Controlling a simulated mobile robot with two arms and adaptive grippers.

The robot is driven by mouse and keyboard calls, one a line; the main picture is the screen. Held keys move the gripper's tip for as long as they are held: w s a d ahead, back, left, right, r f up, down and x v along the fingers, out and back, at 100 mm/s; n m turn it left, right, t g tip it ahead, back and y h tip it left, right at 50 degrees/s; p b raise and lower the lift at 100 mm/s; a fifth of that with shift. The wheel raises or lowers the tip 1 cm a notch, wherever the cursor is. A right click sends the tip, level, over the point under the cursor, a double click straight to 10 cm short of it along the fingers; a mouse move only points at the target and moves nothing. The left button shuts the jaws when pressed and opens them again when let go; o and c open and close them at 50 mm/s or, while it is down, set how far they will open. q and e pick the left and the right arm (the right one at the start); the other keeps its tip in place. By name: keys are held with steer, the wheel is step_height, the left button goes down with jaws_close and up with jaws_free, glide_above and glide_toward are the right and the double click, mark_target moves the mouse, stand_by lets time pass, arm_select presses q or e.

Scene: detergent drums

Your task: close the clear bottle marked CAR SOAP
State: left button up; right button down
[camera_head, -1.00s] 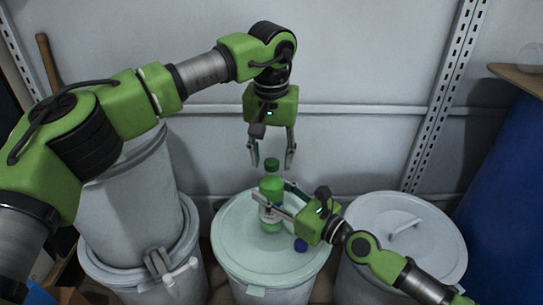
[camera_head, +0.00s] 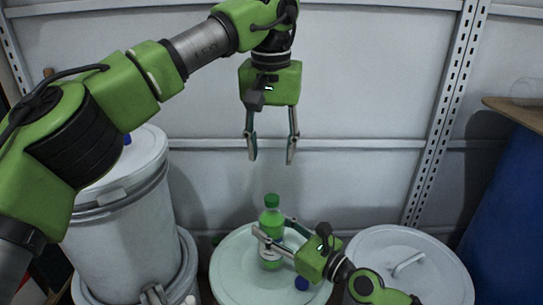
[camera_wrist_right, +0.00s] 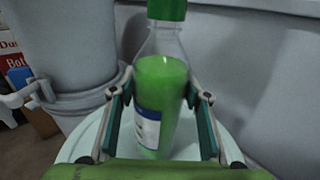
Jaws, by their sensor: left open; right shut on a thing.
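A clear bottle (camera_head: 271,222) with green liquid stands upright on the pale lid of the middle drum. A green cap (camera_head: 271,200) sits on its neck; I cannot tell how tightly. In the right wrist view the bottle (camera_wrist_right: 160,85) stands between my fingers, with a white and blue label whose words I cannot read. My right gripper (camera_head: 272,240) is shut on the bottle's body from the right side. My left gripper (camera_head: 272,160) is open and empty, pointing down, a clear gap above the cap.
A grey drum (camera_head: 125,225) stands at the left and another lidded drum (camera_head: 425,262) at the right. A blue barrel (camera_head: 510,200) is at the far right. The wall is behind.

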steer(key=c, duration=1.1)
jaws_free()
steer(key=shift+o, duration=0.2)
steer(key=v, duration=1.2)
